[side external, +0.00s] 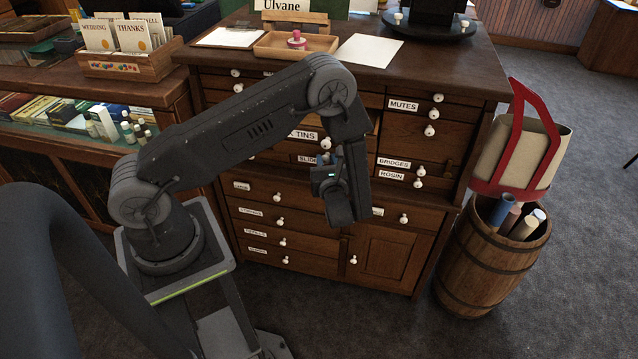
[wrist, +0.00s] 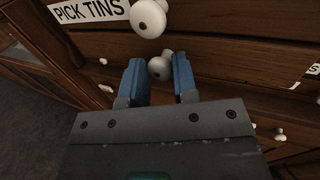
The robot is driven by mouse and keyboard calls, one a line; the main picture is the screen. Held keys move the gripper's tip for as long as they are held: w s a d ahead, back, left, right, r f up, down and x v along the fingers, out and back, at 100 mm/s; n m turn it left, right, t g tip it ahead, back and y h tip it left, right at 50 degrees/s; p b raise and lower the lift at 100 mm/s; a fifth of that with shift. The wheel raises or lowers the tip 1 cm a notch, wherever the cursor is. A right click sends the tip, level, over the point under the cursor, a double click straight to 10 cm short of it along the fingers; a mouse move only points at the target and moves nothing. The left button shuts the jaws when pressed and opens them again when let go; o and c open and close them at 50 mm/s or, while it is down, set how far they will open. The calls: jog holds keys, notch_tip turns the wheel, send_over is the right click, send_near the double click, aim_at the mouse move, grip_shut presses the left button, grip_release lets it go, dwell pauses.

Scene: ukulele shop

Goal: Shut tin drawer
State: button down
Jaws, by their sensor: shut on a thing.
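The tin drawer carries a PICK TINS label (wrist: 90,10), partly cut off, and a round white knob (wrist: 148,18) at the top of the wrist view. In the side view its label (side external: 302,135) is partly hidden by my arm. How far the drawer stands out is hard to tell. My gripper (wrist: 160,82), with blue finger pads, is shut on a smaller-looking white knob (wrist: 160,68) just below the tin drawer's knob. In the side view my gripper (side external: 328,172) is at the cabinet front near the SLIDES label (side external: 308,158), hiding the held knob.
The wooden cabinet (side external: 385,245) has several other knobbed drawers around my gripper. A tray (side external: 270,45) with a pink-topped item stands on the top. A barrel (side external: 480,265) holding rolled tubes is at its right. The carpet (side external: 585,240) is clear farther right.

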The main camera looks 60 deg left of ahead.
jog(key=w+a, duration=0.4)
jog(key=a, duration=0.1)
jog(key=w+a, duration=0.4)
jog(key=w, duration=0.1)
jog(key=shift+w+a, duration=0.15)
jog(key=shift+a, duration=0.2)
jog(key=shift+w, duration=0.1)
jog(key=c, duration=1.2)
grip_release()
jog(key=shift+c, duration=0.2)
jog(key=o, duration=0.3)
jog(key=shift+d, duration=0.1)
jog(key=v, duration=1.3)
jog(key=shift+d, duration=0.35)
